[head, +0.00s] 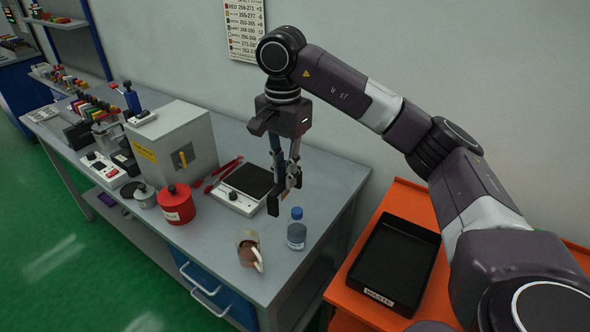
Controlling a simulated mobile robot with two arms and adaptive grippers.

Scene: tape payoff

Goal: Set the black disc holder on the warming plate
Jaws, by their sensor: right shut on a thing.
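The warming plate (257,181), a low white unit with a square black top and a front control strip, sits on the grey bench, its top bare. My right gripper (284,192) points down just right of the plate, above the bench. It is shut on a small, partly hidden thing (290,183) between its dark fingertips. I cannot make out whether this is the black disc holder; nothing else in view is clearly that holder. My left gripper is not in view.
A red canister (177,204), a grey box (187,143) and red tongs (222,174) lie left of the plate. A black waste tray (393,264) sits on the orange cart at right.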

